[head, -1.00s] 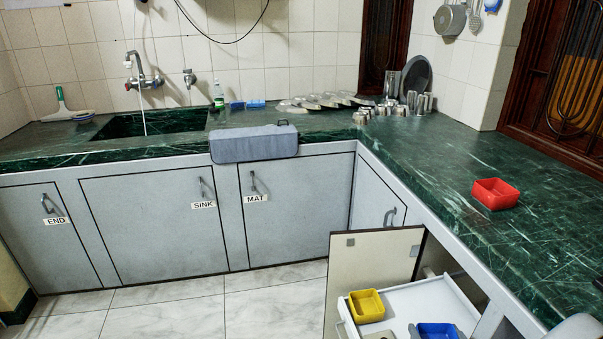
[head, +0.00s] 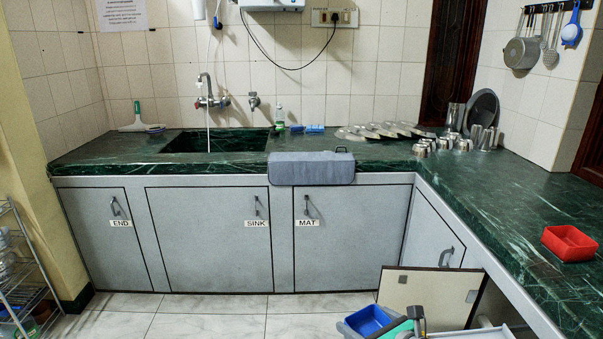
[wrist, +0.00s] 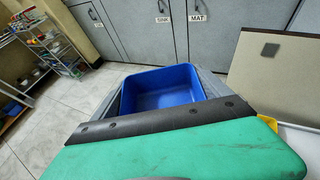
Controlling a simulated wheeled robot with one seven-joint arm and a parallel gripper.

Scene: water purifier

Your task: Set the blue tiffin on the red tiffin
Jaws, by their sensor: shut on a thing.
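The blue tiffin (head: 368,319), an open square box, is in my gripper at the bottom of the head view. In the wrist view the blue tiffin (wrist: 168,88) sits upright and looks empty between the grey fingers of my gripper (wrist: 160,90), which is shut on it. It is held in front of the cabinets, below counter height. The red tiffin (head: 570,243), also an open box, stands upright on the green counter at the right of the head view, well apart from my gripper. Nothing shows in it.
An open cabinet door (head: 428,297) stands right of my gripper, beside a pulled-out white drawer. A yellow tiffin (wrist: 268,122) partly shows in the wrist view. Steel cups (head: 480,138) stand at the counter's back corner. Counter around the red tiffin is clear.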

